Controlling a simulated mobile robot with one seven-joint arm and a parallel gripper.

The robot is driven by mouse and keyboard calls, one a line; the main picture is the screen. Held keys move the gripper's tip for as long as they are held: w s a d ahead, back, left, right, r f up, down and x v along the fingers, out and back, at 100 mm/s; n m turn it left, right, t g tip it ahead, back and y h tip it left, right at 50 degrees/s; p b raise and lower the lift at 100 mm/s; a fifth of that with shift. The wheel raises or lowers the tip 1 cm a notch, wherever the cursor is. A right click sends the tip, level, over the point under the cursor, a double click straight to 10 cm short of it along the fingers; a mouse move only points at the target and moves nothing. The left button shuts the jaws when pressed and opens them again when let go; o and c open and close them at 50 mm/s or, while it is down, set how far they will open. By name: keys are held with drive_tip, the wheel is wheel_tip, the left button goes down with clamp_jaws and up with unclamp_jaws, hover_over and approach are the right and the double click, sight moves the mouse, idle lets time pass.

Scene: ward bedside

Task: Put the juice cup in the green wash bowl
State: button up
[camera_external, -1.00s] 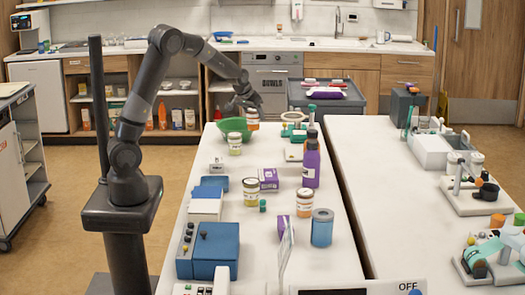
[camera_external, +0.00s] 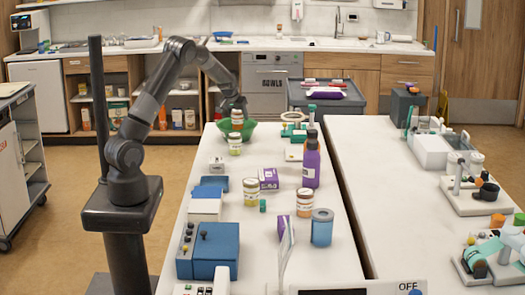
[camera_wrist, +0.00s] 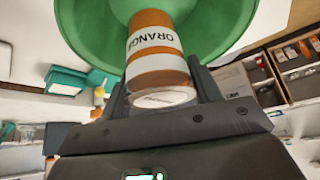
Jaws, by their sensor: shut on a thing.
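The juice cup (camera_wrist: 155,50) is orange with a white band reading "ORANGE"; it also shows in the external view (camera_external: 237,119). My gripper (camera_external: 236,106) is shut on it, with the fingers on either side of the cup in the wrist view (camera_wrist: 163,92). The green wash bowl (camera_external: 250,131) stands at the far end of the near white table. The cup is upright at the bowl's mouth, its lower part against the bowl's green inside. The bowl (camera_wrist: 222,25) fills the top of the wrist view behind the cup. I cannot tell whether the cup touches the bowl.
A purple bottle (camera_external: 311,165), a purple box (camera_external: 268,179) and several jars stand nearer on the table. Teal items (camera_external: 293,117) lie right of the bowl. The second white table (camera_external: 370,170) has free room.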

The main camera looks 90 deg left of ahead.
sight(233, 112)
drive_tip(key=shift+s+a+f, duration=0.25)
drive_tip(key=shift+a+f, duration=0.1)
drive_tip(key=shift+a, duration=0.2)
drive_tip(key=shift+f, duration=2)
drive_tip(key=shift+f, duration=0.1)
drive_tip(key=o, duration=1.1)
drive_tip(key=shift+d+r, duration=0.15)
drive_tip(key=shift+r, duration=0.25)
drive_tip(key=v, duration=1.1)
drive_tip(key=shift+d+r, duration=0.1)
drive_tip(key=shift+r, duration=0.05)
drive_tip(key=shift+d+r, duration=0.1)
